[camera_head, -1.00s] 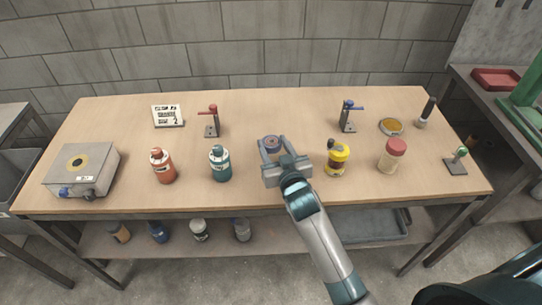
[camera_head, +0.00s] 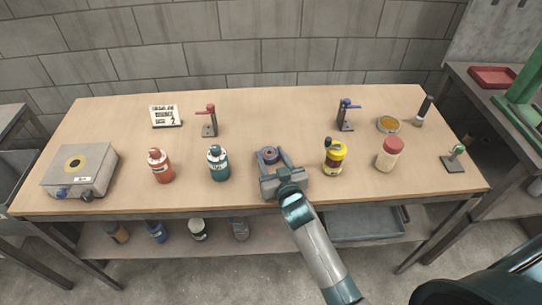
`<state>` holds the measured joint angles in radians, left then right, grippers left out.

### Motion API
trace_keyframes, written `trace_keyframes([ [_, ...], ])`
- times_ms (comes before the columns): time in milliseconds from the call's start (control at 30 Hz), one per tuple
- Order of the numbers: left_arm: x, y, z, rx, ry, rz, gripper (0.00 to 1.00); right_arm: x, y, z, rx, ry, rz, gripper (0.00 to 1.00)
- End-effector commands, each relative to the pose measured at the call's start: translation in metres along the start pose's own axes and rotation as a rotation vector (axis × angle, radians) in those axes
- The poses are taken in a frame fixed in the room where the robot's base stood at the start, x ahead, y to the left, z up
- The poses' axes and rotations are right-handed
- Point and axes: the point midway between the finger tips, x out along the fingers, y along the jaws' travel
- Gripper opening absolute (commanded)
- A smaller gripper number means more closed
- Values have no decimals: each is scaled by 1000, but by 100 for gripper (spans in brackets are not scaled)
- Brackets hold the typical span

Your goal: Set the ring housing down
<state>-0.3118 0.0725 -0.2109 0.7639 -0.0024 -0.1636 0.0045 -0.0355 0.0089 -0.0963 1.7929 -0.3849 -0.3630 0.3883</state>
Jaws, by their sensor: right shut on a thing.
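The ring housing (camera_head: 270,155), a small round blue-grey piece with a reddish-brown centre, sits between the fingers of my right gripper (camera_head: 271,158). The gripper is shut on it, reaching in from the front edge near the middle of the wooden table (camera_head: 270,115). The housing is at or just above the table top; I cannot tell whether it touches. My left gripper is not in view.
A teal bottle (camera_head: 218,163) and an orange bottle (camera_head: 160,166) stand left of the gripper. A yellow container (camera_head: 334,156) and a red-capped jar (camera_head: 388,155) stand to its right. A red-handled stand (camera_head: 209,121) and a blue-handled stand (camera_head: 346,115) are behind. The table between these stands is clear.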

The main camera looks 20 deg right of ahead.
Motion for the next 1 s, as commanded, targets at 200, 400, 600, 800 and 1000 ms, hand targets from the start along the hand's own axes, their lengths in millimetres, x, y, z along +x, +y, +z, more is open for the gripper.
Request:
trace_keyframes([
  [200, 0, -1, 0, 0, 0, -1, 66, 0, 0, -2, 0, 3, 0, 15],
  [400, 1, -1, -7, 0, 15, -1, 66, 1, 0, 1, 0, 3, 0, 15],
  [600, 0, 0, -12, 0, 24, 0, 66, 0, 0, 2, 0, 0, 0, 65],
  [800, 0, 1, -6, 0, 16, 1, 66, 0, 0, 2, 0, 0, 0, 65],
  [1000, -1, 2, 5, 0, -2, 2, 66, -5, 0, 0, 0, 0, 0, 65],
])
